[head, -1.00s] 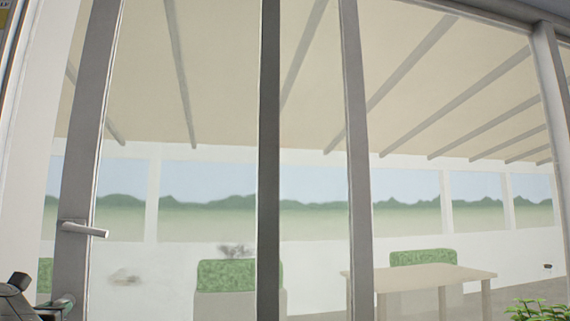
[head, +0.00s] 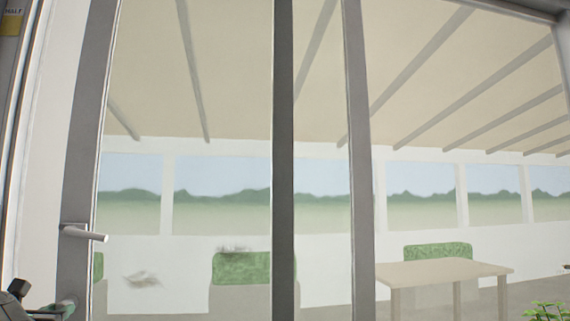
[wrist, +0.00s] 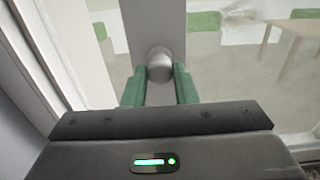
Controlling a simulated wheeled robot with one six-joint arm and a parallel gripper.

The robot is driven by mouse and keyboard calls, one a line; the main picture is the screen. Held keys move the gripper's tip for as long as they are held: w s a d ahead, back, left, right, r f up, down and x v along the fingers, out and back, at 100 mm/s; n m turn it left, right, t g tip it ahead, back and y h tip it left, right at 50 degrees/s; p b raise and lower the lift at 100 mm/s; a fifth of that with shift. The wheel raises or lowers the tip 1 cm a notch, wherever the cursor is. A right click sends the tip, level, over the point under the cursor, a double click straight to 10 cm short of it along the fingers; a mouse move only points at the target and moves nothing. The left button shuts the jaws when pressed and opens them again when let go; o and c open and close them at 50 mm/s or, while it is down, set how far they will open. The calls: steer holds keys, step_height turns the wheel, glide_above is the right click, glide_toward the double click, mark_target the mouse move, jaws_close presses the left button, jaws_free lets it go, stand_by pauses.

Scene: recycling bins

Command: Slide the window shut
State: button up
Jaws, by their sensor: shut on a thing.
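The window is a tall glass pane in a grey frame. Its left upright (head: 80,170) carries a grey lever handle (head: 85,232) pointing right. In the wrist view the frame upright (wrist: 156,22) bears a rounded grey knob (wrist: 160,66). My gripper (wrist: 160,82) has green fingers on either side of this knob and is shut on it. In the head view my gripper (head: 58,309) is partly visible at the lower left, below the lever, against the same upright; the knob is hidden there. A pale strip (head: 52,150) shows left of this upright.
A dark upright (head: 284,160) and a grey one (head: 358,160) stand further right. Beyond the glass are a table (head: 440,271) and green-backed seats (head: 241,267). A plant (head: 548,310) is at the lower right.

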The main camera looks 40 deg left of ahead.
steer(key=s+a+p, duration=0.8)
steer(key=s+p, duration=0.1)
steer(key=p, duration=0.4)
steer(key=shift+r, duration=0.15)
stand_by(2.0)
steer(key=shift+s+a+p, duration=0.15)
steer(key=shift+p, duration=0.3)
steer(key=shift+s+a+p, duration=0.35)
steer(key=shift+s+p, duration=0.05)
steer(key=shift+p, duration=0.45)
steer(key=shift+s+a+p, duration=0.5)
steer(key=shift+p, duration=1.65)
steer(key=shift+s+a+p, duration=0.4)
steer(key=shift+s+p, duration=0.1)
steer(key=shift+p, duration=1.8)
steer(key=o, duration=0.9)
